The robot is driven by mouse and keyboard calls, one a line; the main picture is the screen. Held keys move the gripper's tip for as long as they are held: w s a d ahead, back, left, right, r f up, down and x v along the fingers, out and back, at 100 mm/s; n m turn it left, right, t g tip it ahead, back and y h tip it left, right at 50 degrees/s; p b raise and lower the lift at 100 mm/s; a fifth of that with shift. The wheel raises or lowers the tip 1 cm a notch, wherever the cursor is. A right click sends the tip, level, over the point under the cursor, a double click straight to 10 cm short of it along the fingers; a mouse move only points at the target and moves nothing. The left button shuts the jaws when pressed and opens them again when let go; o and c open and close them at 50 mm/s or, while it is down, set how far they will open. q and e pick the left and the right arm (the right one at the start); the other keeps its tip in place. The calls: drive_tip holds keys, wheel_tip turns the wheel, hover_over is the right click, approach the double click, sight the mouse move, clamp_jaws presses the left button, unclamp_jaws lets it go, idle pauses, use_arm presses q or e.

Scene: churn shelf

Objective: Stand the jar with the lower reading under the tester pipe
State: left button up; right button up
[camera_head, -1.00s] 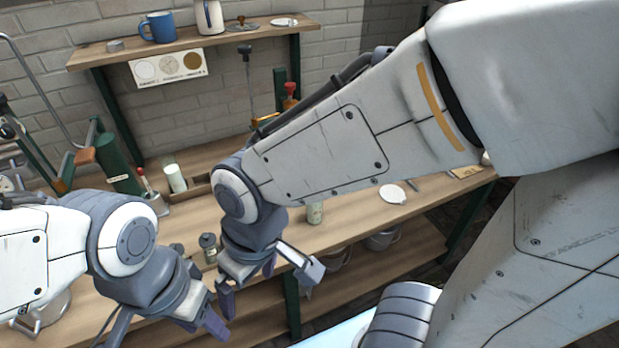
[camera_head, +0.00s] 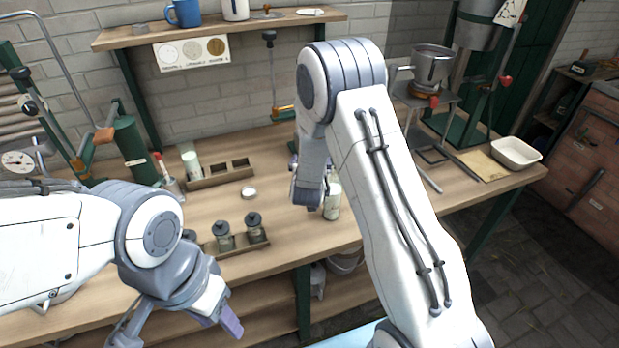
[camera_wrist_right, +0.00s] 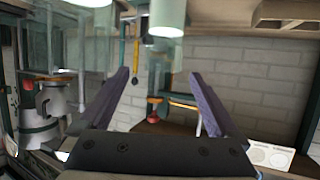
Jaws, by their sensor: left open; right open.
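A pale jar (camera_head: 332,202) stands on the bench beside my right gripper (camera_head: 308,200), which is open and partly hidden by its arm. In the right wrist view a pale jar (camera_wrist_right: 167,15) shows at the top, beyond the open fingers of that gripper (camera_wrist_right: 163,95). Another pale jar (camera_head: 190,165) stands at the left end of a wooden rack (camera_head: 215,176). Two dark-lidded small jars (camera_head: 224,236) (camera_head: 254,228) stand in a small tray. No reading is legible, and I cannot tell which pipe is the tester's. My left gripper (camera_head: 218,318) is open and empty at the front.
A round lid (camera_head: 248,192) lies mid-bench. A green cylinder device (camera_head: 132,146) and dial (camera_head: 17,162) stand left. A pot (camera_head: 432,64) on a stand and a white basin (camera_head: 515,153) are at right. A shelf (camera_head: 220,28) hangs above a chart card (camera_head: 191,53).

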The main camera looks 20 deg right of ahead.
drive_tip(key=p+x, duration=0.2)
drive_tip(key=x, duration=0.5)
drive_tip(key=shift+w+f+p, duration=0.15)
drive_tip(key=shift+w+p, duration=0.2)
drive_tip(key=shift+w, duration=0.1)
drive_tip(key=shift+a, duration=0.1)
clamp_jaws()
